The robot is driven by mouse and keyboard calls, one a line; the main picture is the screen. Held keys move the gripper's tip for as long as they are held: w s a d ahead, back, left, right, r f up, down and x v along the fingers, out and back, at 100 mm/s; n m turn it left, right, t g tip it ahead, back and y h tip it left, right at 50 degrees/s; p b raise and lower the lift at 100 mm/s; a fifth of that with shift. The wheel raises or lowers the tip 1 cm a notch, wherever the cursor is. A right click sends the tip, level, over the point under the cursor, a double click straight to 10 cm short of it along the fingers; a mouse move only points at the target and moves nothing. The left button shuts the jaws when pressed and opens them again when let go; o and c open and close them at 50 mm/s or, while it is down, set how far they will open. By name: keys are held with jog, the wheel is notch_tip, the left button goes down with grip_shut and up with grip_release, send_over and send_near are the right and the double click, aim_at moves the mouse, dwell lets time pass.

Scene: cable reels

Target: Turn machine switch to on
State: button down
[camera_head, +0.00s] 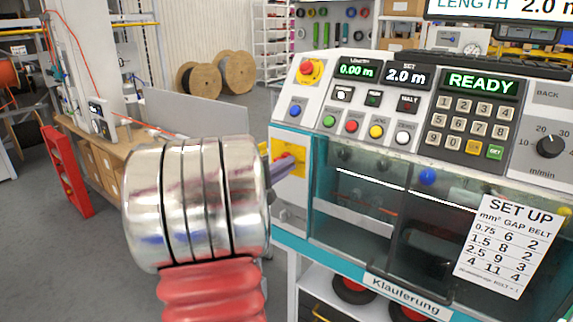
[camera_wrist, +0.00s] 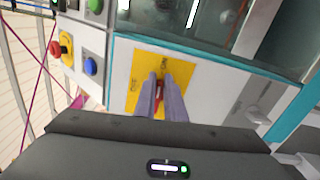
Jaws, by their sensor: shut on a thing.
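The machine switch is a red handle (camera_wrist: 159,91) on a yellow plate (camera_wrist: 147,65) on the machine's front. In the wrist view one printed label on the plate is at the left, and another that looks like "ON" is at the top. My gripper (camera_wrist: 163,84) is shut on the red handle, with one grey finger on each side. The fingers cover much of the handle, so I cannot tell its exact angle. In the head view the yellow plate (camera_head: 297,151) shows just right of my silver wrist, which partly hides the fingers.
Above the switch are a blue button (camera_head: 295,110) and a red emergency knob (camera_head: 311,70) on yellow. The display (camera_head: 477,83) reads READY. A clear cover (camera_head: 385,195) and a set-up sheet (camera_head: 508,245) are to the right. A wooden bench (camera_head: 125,150) stands at left.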

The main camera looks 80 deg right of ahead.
jog(key=shift+w+f+m, duration=0.2)
jog(key=shift+f+m, duration=0.15)
jog(key=shift+m, duration=0.05)
jog(key=c, duration=1.8)
grip_release()
jog(key=shift+r, duration=0.1)
jog(key=shift+c, duration=0.2)
jog(key=shift+r, duration=0.1)
jog(key=v, duration=1.3)
jog(key=shift+a, duration=0.4)
